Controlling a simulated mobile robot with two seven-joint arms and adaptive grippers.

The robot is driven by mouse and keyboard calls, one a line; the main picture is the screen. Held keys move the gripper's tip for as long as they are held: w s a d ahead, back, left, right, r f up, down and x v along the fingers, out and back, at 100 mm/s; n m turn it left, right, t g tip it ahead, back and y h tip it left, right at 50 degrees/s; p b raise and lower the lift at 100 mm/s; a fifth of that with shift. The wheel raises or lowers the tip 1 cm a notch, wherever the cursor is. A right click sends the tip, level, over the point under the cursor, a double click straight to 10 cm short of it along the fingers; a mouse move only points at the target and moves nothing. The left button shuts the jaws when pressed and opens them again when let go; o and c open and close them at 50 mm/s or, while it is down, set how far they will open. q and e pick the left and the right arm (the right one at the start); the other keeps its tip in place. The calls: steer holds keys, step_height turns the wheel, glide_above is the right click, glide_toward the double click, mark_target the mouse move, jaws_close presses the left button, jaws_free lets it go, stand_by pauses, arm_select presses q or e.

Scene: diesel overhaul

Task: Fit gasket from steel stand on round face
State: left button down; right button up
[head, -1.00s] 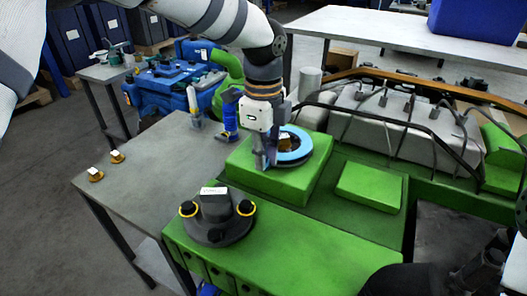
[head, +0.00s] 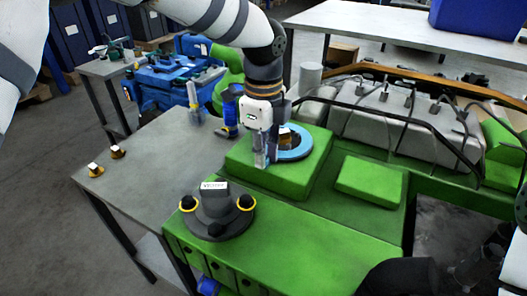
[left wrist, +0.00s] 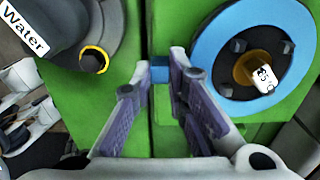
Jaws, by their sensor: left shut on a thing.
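The gasket, a blue ring (head: 302,151), is over the top of a raised green block (head: 262,174). In the left wrist view the ring (left wrist: 213,45) surrounds dark bolt heads and a brass centre piece (left wrist: 257,73) with a white label. My left gripper (head: 267,163) points down at the ring's near left side. In the left wrist view its fingertips (left wrist: 172,72) are closed on a small blue part at the ring's edge. I cannot tell whether the ring rests fully on the round face beneath. My right gripper is not clearly made out among dark parts at lower right.
A dark pump-like part labelled "Water" (head: 214,214) with yellow-ringed knobs sits on the front green block. Two small brass pieces (head: 95,170) lie on the grey steel table (head: 150,170). A blue bottle-like object (head: 230,108) stands behind the gripper. Black pipes (head: 400,112) run at right.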

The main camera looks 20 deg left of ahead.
arm_select(q)
steer(key=shift+f, duration=0.15)
steer(key=c, duration=1.5)
jaws_free()
step_height(320, 180, up, 12)
steer(key=shift+r, duration=0.1)
